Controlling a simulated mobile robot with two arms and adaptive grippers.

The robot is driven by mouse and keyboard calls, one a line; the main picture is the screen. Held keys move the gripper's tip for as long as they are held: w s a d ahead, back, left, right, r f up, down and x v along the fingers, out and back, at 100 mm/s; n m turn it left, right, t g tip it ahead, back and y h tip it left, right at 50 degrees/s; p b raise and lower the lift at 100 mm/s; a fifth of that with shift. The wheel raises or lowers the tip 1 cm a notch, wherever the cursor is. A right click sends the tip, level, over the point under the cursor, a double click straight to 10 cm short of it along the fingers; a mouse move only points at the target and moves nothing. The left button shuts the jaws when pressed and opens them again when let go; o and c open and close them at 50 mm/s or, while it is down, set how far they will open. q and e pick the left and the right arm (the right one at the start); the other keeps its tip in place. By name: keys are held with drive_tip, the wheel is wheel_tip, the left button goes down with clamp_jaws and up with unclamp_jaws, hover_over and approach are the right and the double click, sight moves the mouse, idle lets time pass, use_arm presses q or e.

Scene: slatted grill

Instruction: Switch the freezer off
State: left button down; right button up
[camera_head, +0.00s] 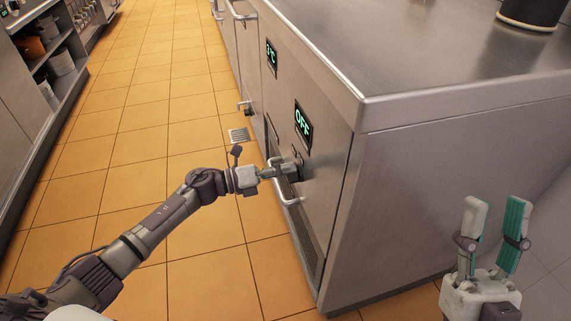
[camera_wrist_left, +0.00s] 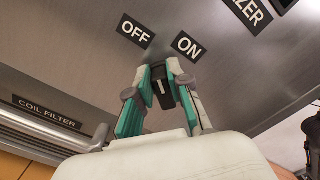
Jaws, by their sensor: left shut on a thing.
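The freezer (camera_head: 340,155) is a steel counter unit, with a lit display (camera_head: 302,125) reading "OFF" on its front. My left gripper (camera_head: 289,166) reaches the front panel below that display. In the left wrist view, its teal-padded fingers (camera_wrist_left: 160,80) are closed on a black knob (camera_wrist_left: 162,92) with a white mark. An "OFF" label (camera_wrist_left: 136,31) and an "ON" label (camera_wrist_left: 187,45) sit above the knob. The white mark appears to lean toward the "OFF" side. My right gripper (camera_head: 496,212) is open and empty, at the lower right by the freezer's side.
A second display (camera_head: 271,57) showing "°C" is further along the front. A handle (camera_head: 285,185) and a vent (camera_head: 302,225) lie below the knob. A "COIL FILTER" label (camera_wrist_left: 47,112) shows in the wrist view. The tiled aisle (camera_head: 170,120) is open at left, with shelves (camera_head: 45,65) beyond.

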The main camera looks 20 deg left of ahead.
use_arm(q)
drive_tip(key=shift+w+a+f+n+p, duration=0.1)
drive_tip(key=shift+n+p, duration=0.3)
drive_tip(key=shift+n, duration=0.5)
use_arm(e)
drive_tip(key=shift+w+a+f+g+h, duration=0.15)
drive_tip(key=shift+w+f+g+h, duration=0.2)
drive_tip(key=shift+w+f+g, duration=0.5)
drive_tip(key=shift+w+a+f+g+h, duration=0.15)
drive_tip(key=shift+w+f+g+h, duration=0.3)
drive_tip(key=shift+w, duration=0.55)
use_arm(q)
drive_tip(key=c, duration=1.1)
unclamp_jaws()
use_arm(e)
drive_tip(key=shift+y, duration=0.3)
use_arm(q)
drive_tip(key=v, duration=1.2)
